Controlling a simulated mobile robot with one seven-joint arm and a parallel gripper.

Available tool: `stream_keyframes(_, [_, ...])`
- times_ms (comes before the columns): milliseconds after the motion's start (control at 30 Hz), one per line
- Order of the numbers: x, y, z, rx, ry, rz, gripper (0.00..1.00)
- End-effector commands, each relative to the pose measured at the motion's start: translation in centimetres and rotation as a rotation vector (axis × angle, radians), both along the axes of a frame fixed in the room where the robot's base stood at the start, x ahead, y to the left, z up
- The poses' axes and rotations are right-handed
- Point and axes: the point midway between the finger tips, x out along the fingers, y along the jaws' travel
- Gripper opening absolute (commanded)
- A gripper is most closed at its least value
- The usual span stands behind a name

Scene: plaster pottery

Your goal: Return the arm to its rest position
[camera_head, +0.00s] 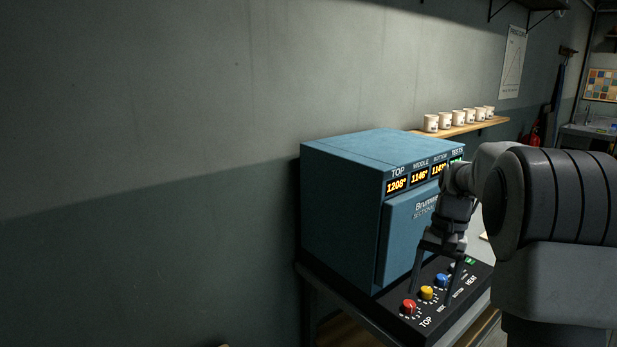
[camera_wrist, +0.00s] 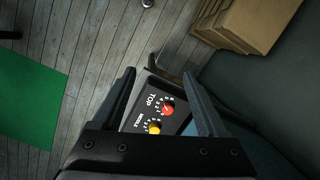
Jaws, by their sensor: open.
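My gripper (camera_head: 432,280) is at the end of my arm, which reaches in from the right in the head view. It is above the black control panel (camera_head: 385,296) in front of the blue kiln (camera_head: 345,210). In the wrist view my gripper (camera_wrist: 166,98) has its two fingers spread, with nothing between them. Beyond the fingers the panel shows a red knob (camera_wrist: 167,109) and a yellow knob (camera_wrist: 153,128). In the head view the red knob (camera_head: 409,306), yellow knob (camera_head: 427,292) and blue knob (camera_head: 441,280) show. I cannot tell whether a finger touches the panel.
A wooden shelf (camera_head: 490,126) with several white cups is on the wall behind the kiln. Cardboard boxes (camera_wrist: 240,25) lie at the upper right of the wrist view. A green mat (camera_wrist: 30,105) lies on the plank floor (camera_wrist: 100,50) at left.

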Motion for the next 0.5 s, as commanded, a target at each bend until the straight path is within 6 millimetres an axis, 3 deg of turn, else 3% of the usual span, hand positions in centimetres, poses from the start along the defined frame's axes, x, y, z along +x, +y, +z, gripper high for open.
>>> stream_keyframes(33, [-1.0,0.9,1.6,-0.010,-0.034,0.023,0.76])
stream_keyframes(200, [-4.2,3.2,5.2,-0.043,-0.129,0.093,0.76])
stream_keyframes(500, [-11.1,6.8,9.2,-0.100,-0.298,0.217,0.76])
